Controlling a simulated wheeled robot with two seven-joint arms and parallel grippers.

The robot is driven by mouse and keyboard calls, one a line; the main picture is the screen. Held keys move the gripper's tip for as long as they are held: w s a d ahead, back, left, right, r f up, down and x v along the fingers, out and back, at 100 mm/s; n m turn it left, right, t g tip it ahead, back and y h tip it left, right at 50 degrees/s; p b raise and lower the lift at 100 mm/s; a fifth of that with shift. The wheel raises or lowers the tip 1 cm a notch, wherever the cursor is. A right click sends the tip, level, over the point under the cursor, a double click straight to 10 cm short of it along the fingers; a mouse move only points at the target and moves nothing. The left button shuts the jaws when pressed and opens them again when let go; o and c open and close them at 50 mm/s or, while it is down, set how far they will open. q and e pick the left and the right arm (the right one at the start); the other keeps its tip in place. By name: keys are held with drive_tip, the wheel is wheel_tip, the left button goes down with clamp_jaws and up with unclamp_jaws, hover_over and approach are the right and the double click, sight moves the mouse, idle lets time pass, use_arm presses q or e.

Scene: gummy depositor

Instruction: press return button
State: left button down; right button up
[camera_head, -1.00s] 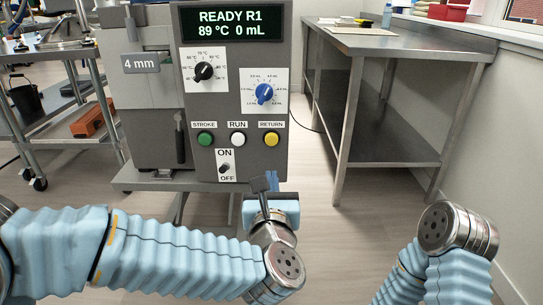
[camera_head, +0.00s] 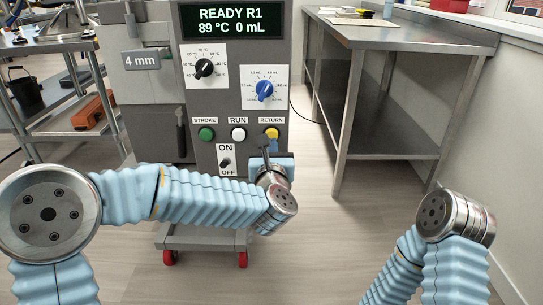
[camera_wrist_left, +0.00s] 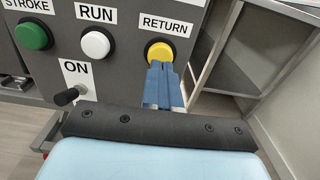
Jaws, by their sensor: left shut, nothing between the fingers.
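The yellow RETURN button (camera_head: 271,132) is at the right end of the button row on the grey control panel (camera_head: 262,180). It also shows in the left wrist view (camera_wrist_left: 160,50). My left gripper (camera_head: 268,148) is shut and empty, just below and in front of this button. In the left wrist view, the blue fingertips (camera_wrist_left: 161,68) overlap the button's lower edge. I cannot tell whether they touch it. The display (camera_head: 231,21) reads "READY R1", "89 °C 0 mL". My right arm shows at lower right, but its gripper is out of view.
The white RUN button (camera_head: 238,134) and green STROKE button (camera_head: 206,134) sit left of RETURN. The ON/OFF switch (camera_head: 226,163) is below them. Two dials are above. A steel table (camera_head: 408,37) stands to the right, with open floor between.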

sight(272, 135)
use_arm(q)
drive_tip(key=shift+w, duration=1)
